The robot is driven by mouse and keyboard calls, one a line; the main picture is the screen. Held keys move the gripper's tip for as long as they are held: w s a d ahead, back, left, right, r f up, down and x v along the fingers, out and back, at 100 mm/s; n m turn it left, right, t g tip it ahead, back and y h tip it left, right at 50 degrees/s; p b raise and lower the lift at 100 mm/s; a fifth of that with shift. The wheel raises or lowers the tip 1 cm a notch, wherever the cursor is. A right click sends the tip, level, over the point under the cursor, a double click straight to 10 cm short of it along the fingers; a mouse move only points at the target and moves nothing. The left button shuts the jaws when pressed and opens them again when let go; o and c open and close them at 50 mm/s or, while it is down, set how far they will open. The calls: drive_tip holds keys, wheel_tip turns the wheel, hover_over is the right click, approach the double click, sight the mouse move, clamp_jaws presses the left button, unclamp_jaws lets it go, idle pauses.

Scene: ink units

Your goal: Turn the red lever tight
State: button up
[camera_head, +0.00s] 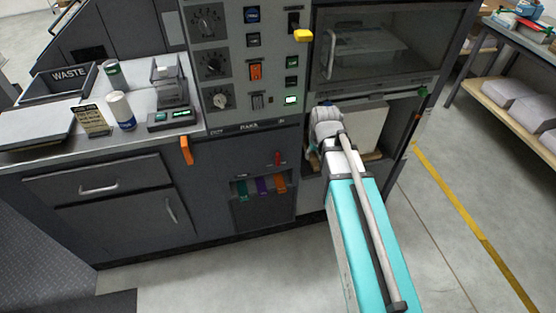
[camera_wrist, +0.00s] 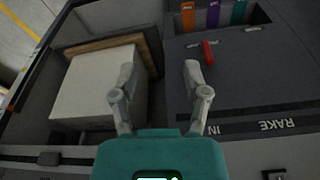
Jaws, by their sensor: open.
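The red lever (camera_head: 277,158) is a small handle on the dark front of the cabinet, above a recess with coloured tabs. In the wrist view the red lever (camera_wrist: 208,52) shows just beyond and to the right of my right-hand fingertip. My gripper (camera_wrist: 160,76) is open, with its two grey fingers spread wide and nothing between them. The lever lies outside the gap between the fingers, and I cannot tell whether the fingertip touches it. In the head view my arm's end is right of the lever, and its fingers are hidden.
Teal, purple and orange tabs (camera_wrist: 213,14) sit in a recess beside the lever. A pale block on a wooden board (camera_wrist: 95,88) fills the open bay next to it. An orange handle (camera_head: 186,150) sticks out at the counter's edge. Floor in front is clear.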

drive_tip(key=n+t+y+b, duration=0.1)
drive_tip(key=n+t+b, duration=0.1)
drive_tip(key=b, duration=0.1)
approach(278, 154)
wheel_tip(278, 154, up, 3)
drive_tip(key=shift+s+d+f, duration=0.15)
drive_tip(key=shift+s+d, duration=0.05)
drive_tip(key=shift+s, duration=0.3)
drive_tip(key=shift+f, duration=0.2)
drive_tip(key=b+x, duration=1.2)
drive_tip(key=x, duration=0.1)
drive_tip(key=shift+w+f, duration=0.1)
drive_tip(key=shift+f, duration=0.1)
clamp_jaws()
